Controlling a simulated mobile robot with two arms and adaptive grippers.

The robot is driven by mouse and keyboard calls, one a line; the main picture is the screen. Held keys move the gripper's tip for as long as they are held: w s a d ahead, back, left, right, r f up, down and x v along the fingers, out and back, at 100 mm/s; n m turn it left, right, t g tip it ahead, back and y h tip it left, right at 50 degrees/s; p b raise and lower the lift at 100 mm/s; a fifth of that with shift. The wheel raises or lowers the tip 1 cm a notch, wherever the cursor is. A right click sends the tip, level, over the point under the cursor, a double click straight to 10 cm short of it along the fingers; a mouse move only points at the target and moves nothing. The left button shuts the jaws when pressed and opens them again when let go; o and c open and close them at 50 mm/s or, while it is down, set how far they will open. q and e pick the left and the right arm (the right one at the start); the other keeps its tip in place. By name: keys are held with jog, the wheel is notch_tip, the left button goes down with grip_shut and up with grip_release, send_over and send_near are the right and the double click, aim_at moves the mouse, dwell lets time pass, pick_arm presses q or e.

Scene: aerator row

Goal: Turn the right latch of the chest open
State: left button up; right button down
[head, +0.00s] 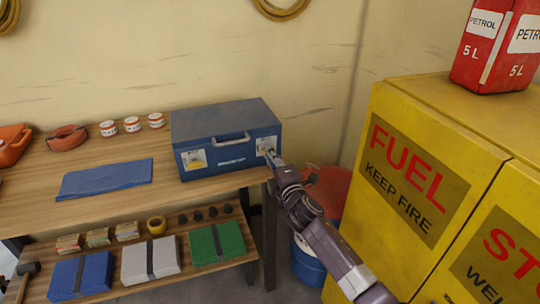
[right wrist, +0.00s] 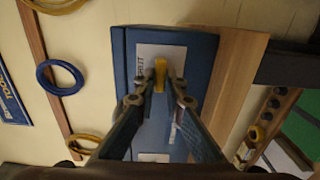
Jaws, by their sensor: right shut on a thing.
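The blue chest (head: 222,168) stands on the workbench top with its lid down. Its left latch (head: 194,160) is yellow on a pale plate. The right latch sits on a pale plate (head: 266,146) at the right end of the chest front. My right gripper (head: 270,156) reaches this plate from the lower right and partly covers it. In the right wrist view the yellow handle of the right latch (right wrist: 161,68) stands between the fingertips of my right gripper (right wrist: 160,88), which is shut on it. Lettering shows beside the handle. My left gripper is not in view.
A yellow fuel cabinet (head: 418,180) with a red petrol can (head: 498,45) stands close on the right. A blue drum (head: 308,262) is below my right arm. A blue cloth (head: 104,179) lies left of the chest, and small tins (head: 132,124) stand behind it.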

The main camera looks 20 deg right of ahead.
jog(key=c, duration=2)
grip_release()
jog(key=shift+s, duration=0.1)
jog(key=s, duration=1.2)
jog(key=shift+d, duration=0.2)
jog(key=shift+w+f, duration=0.1)
